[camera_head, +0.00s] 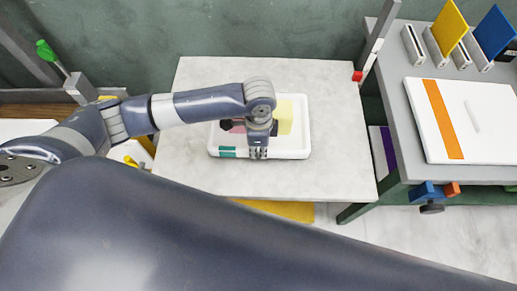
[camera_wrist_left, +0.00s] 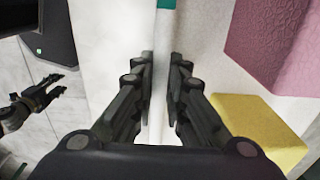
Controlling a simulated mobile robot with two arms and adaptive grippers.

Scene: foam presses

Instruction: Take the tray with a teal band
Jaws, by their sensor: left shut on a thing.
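The white tray (camera_head: 292,154) lies on the pale table, with a teal band (camera_head: 227,152) on the left part of its near wall. A pink block and a yellow block (camera_head: 285,117) lie in it. My left gripper (camera_head: 258,154) points down at the near wall and is shut on it, right of the band. In the left wrist view the fingers (camera_wrist_left: 160,88) pinch the tray's thin wall, and the teal band (camera_wrist_left: 166,4) shows at the top edge. A dark gripper-like part (camera_wrist_left: 45,100), probably my right gripper, shows small at the left; its jaw state is unclear.
The pale table (camera_head: 335,170) is bare around the tray. At right, a grey bench (camera_head: 398,100) holds a white board with an orange band (camera_head: 443,120) and upright yellow and blue sheets (camera_head: 494,32).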

